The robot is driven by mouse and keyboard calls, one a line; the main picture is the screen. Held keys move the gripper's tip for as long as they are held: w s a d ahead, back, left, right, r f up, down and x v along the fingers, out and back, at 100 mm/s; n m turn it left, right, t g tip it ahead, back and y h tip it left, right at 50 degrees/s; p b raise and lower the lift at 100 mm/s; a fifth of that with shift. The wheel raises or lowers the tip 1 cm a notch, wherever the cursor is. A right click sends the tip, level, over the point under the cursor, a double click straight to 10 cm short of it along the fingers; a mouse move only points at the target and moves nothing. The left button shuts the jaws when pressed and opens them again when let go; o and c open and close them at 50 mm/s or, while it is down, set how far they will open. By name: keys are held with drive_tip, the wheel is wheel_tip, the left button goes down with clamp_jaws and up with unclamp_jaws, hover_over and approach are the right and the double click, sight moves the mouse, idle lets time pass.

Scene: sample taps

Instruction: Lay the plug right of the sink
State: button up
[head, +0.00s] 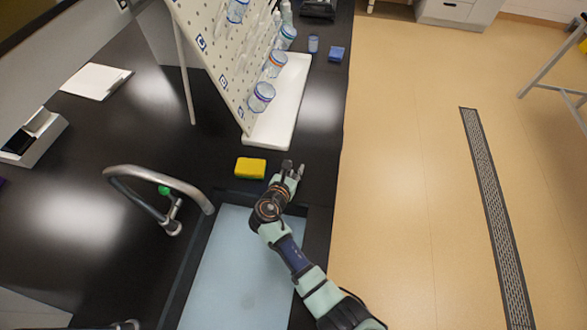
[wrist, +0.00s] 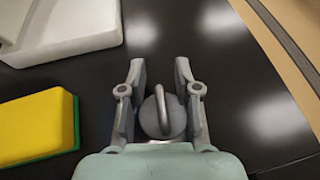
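The plug (wrist: 156,120) is a grey disc with an upright metal ring handle, seen in the wrist view between the two fingers of my gripper (wrist: 160,72). The fingers are apart, with a narrow dark gap between them and the plug; I see no grip on it. The plug appears to be at the black counter. In the head view my gripper (head: 293,169) is over the counter just beyond the sink's far end, and I cannot make out the plug there. The sink (head: 235,265) has a pale blue basin, partly under my arm.
A yellow sponge with a green underside (head: 250,167) lies left of my gripper; it also shows in the wrist view (wrist: 35,125). Beyond stands a white tray (head: 285,115) under a pegboard rack (head: 225,50). A curved tap (head: 160,180) stands left of the sink. The counter edge is close on the right.

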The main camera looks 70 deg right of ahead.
drive_tip(key=shift+r, duration=0.25)
drive_tip(key=p+v, duration=0.3)
drive_tip(key=v, duration=0.9)
drive_tip(key=shift+f, duration=0.1)
